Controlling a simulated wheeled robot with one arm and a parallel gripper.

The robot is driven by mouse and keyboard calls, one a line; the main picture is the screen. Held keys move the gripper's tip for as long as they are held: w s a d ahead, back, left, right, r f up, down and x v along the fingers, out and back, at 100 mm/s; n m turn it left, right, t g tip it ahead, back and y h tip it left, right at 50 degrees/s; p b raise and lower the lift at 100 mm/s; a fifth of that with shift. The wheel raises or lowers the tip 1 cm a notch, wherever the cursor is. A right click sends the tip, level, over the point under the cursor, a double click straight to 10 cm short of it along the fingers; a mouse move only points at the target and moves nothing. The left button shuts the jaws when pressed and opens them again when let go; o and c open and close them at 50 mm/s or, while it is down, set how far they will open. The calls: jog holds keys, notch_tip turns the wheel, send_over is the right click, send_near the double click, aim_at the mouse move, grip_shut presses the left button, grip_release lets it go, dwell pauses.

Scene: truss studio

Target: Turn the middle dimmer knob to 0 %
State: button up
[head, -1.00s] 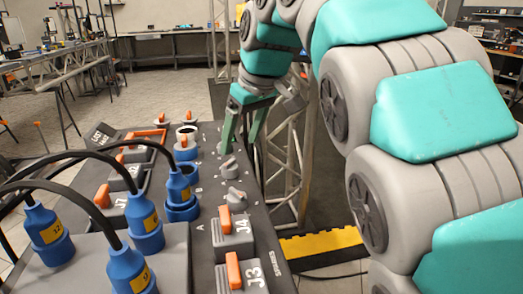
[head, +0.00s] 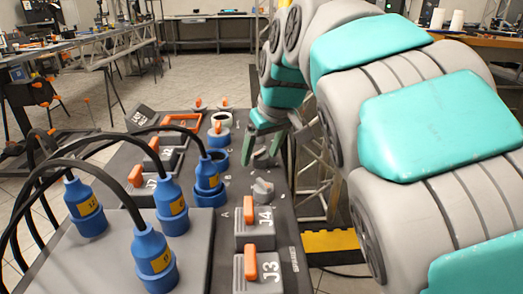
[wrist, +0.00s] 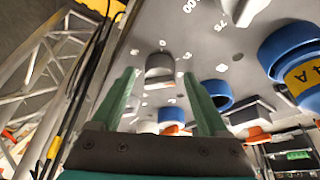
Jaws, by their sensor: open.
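A row of grey dimmer knobs runs along the right side of the dark sloping panel (head: 225,225). In the wrist view one grey knob (wrist: 159,68), apparently the middle one, lies between my fingertips with a gap on each side. My gripper (head: 262,158) is open over that knob, and its green fingers partly hide it in the head view. It also shows in the wrist view (wrist: 161,75). The nearer knob (head: 263,188) stands clear of the fingers; in the wrist view it (wrist: 243,10) is at the top, beside printed numbers. I cannot tell whether the fingertips touch the panel.
Blue plugs (head: 153,250) with black cables crowd the panel's left side. Orange-handled switches J4 (head: 253,222) and J3 (head: 257,268) are in front. A blue socket (head: 209,194) stands left of the knobs. A metal truss (wrist: 45,65) is beside the panel.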

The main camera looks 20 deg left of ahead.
jog(key=shift+c, duration=0.4)
grip_shut()
